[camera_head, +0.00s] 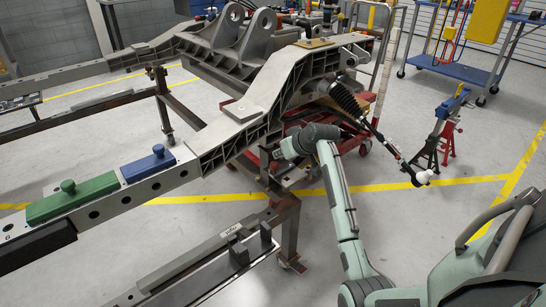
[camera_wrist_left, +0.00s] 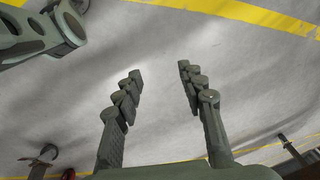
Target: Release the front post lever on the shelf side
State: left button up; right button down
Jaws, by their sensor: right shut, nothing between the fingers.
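The grey chassis beam (camera_head: 228,136) runs from lower left to upper middle in the head view. A rusty brown front post (camera_head: 289,228) stands under it. Small metal parts (camera_head: 293,179) show at the post's top; I cannot make out the lever clearly among them. My right gripper (camera_head: 277,158) is shut and empty, close to the beam's side near the post top; its wrist partly hides that area, and I cannot tell if it touches anything. My left gripper (camera_wrist_left: 160,72) is open and empty above bare floor in the left wrist view, and is outside the head view.
A green block (camera_head: 75,198) and a blue block (camera_head: 148,165) lie on the beam. A lower rail (camera_head: 205,268) runs in front. A blue cart (camera_head: 455,70) stands far right.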

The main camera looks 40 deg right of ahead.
aim_at(273, 162)
jog(key=x, duration=0.4)
jog(key=shift+w+f, duration=0.1)
jog(key=shift+w, duration=0.05)
jog(key=shift+w+f, duration=0.2)
jog(key=shift+w, duration=0.05)
jog(key=shift+w+f, duration=0.15)
jog(key=shift+f, duration=0.1)
pick_arm(q)
jog(key=shift+s+f, duration=0.3)
jog(key=shift+f, duration=0.05)
